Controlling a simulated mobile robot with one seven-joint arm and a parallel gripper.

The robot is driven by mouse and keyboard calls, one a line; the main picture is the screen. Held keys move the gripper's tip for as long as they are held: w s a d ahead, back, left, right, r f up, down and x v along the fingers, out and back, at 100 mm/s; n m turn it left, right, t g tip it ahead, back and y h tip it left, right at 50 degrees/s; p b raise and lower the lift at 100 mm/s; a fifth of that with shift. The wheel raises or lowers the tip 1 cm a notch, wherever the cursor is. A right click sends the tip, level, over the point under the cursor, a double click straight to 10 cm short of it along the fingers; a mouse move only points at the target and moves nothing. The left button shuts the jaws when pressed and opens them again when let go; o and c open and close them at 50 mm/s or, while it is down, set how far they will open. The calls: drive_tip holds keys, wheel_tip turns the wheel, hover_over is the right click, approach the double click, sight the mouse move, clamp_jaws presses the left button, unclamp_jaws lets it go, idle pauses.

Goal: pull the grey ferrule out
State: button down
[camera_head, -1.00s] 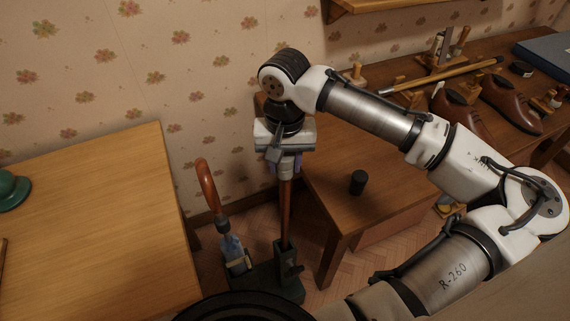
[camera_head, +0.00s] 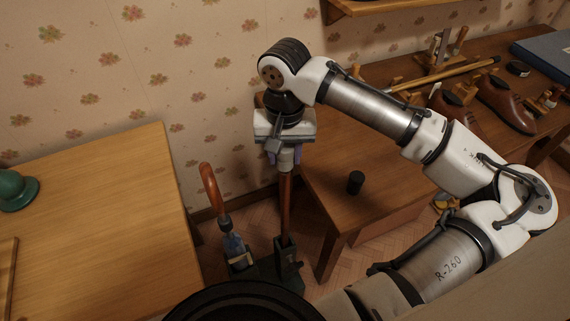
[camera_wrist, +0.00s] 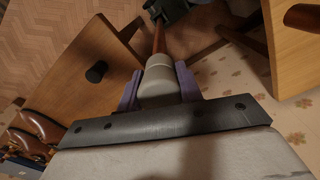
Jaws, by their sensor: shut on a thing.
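The grey ferrule (camera_wrist: 158,84) is a pale, thick cap on the end of a reddish-brown wooden shaft (camera_head: 286,208). In the wrist view it sits between the two purple finger pads of my gripper (camera_wrist: 160,86), which is shut on it. In the head view my gripper (camera_head: 285,156) points down over the shaft's top and hides most of the ferrule. The shaft runs down, nearly upright, into a dark green stand (camera_head: 288,268); its lower end is hidden in the stand.
A light wooden table (camera_head: 100,230) is at left. A brown desk (camera_head: 330,160) with a black cylinder (camera_head: 355,182), shoes (camera_head: 507,103) and brushes is close at right. The wallpapered wall is behind.

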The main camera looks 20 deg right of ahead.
drive_tip(key=shift+r+p, duration=0.45)
drive_tip(key=shift+r, duration=1)
